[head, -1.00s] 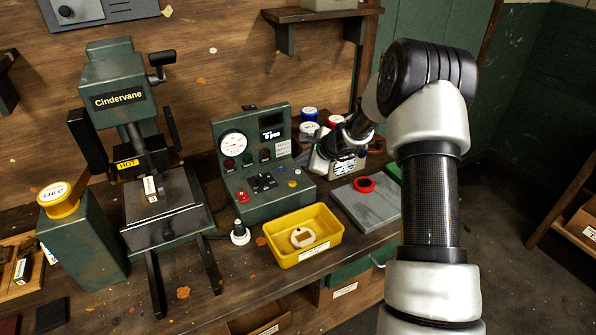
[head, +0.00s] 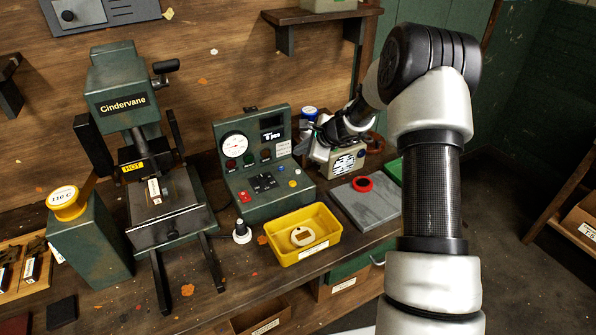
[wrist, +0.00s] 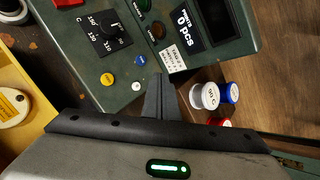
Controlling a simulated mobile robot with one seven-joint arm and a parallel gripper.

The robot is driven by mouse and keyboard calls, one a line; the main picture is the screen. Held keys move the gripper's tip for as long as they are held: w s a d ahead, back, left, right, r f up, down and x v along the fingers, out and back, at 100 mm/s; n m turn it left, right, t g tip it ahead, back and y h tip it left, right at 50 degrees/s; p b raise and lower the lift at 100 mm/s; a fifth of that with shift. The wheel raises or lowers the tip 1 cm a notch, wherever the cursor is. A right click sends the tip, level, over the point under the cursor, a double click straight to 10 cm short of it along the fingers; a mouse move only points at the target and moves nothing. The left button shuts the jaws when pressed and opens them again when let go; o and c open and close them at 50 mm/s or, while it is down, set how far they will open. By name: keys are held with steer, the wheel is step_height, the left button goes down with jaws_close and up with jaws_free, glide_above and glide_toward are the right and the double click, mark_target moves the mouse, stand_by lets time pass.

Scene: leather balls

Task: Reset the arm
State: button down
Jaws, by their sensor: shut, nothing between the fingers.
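My arm rises on the right of the head view and bends over toward the bench. My gripper (wrist: 160,98) shows in the wrist view with its fingers together and nothing between them. It hangs just to the right of the green control box (head: 262,165) and the fingertips point toward that box's side and the spools behind. In the head view the fingers are partly hidden by the wrist and the control box. I cannot tell whether the fingertips touch the box.
A green Cindervane press (head: 125,105), marked hot, stands left. A yellow tray (head: 328,246) holding a pale round piece sits in front of the box. White (wrist: 205,96) and blue (wrist: 231,92) spools stand beside the box.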

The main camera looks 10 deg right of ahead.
steer(key=s+a+r+n+g, duration=0.1)
steer(key=s+a+r+n, duration=0.4)
steer(key=s+r, duration=0.45)
steer(key=s+a+r+n+g, duration=0.1)
steer(key=s+a+r+n, duration=0.1)
steer(key=s+r+n, duration=0.65)
steer(key=s+d+r+n+h, duration=0.1)
steer(key=s+d+n, duration=0.1)
steer(key=s, duration=0.6)
steer(key=s+d+r+n+h, duration=0.2)
steer(key=s+n, duration=0.1)
steer(key=s, duration=0.6)
steer(key=s+d+r+n+h, duration=0.1)
steer(key=s+d+n, duration=0.1)
steer(key=s, duration=0.7)
steer(key=shift+d+r+h, duration=0.15)
steer(key=shift+r+h, duration=0.15)
steer(key=shift+r, duration=0.05)
steer(key=shift+n, duration=0.25)
